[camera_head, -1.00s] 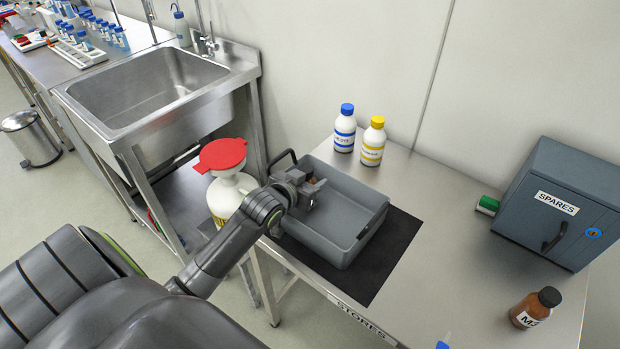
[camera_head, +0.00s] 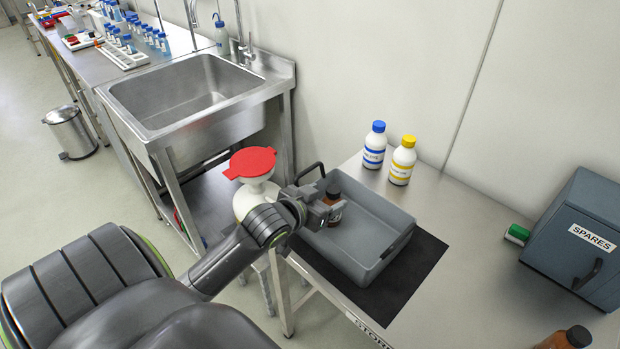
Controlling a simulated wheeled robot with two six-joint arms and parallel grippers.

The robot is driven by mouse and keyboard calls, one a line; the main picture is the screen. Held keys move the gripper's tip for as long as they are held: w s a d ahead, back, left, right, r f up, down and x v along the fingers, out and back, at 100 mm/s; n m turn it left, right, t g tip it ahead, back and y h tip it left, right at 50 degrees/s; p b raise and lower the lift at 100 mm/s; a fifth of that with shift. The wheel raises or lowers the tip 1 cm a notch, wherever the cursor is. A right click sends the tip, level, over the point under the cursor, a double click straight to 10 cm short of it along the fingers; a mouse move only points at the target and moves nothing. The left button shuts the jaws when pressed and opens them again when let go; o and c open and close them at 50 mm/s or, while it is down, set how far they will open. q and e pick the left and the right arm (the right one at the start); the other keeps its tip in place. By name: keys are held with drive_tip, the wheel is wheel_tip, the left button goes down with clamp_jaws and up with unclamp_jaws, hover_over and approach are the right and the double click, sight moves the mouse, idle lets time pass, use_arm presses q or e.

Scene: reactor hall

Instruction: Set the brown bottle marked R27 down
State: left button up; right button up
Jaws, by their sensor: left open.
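A brown bottle with a dark cap (camera_head: 334,204) stands in the back left part of the grey tray (camera_head: 376,267); its marking cannot be read. My left gripper (camera_head: 327,212) is open at the tray's left side, right beside the bottle, and partly covers it. From this view I cannot tell whether the fingers touch the bottle. The tray sits on a black mat (camera_head: 408,287) on the steel table. My right gripper is not in view.
A blue-capped bottle (camera_head: 374,146) and a yellow-capped bottle (camera_head: 402,161) stand behind the tray. A SPARES cabinet (camera_head: 585,240) is at the right, and another brown bottle (camera_head: 562,340) is at the lower right edge. A red-topped white container (camera_head: 250,163) stands left of the tray.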

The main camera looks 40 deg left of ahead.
use_arm(q)
drive_tip(key=v, duration=0.6)
idle(0.5)
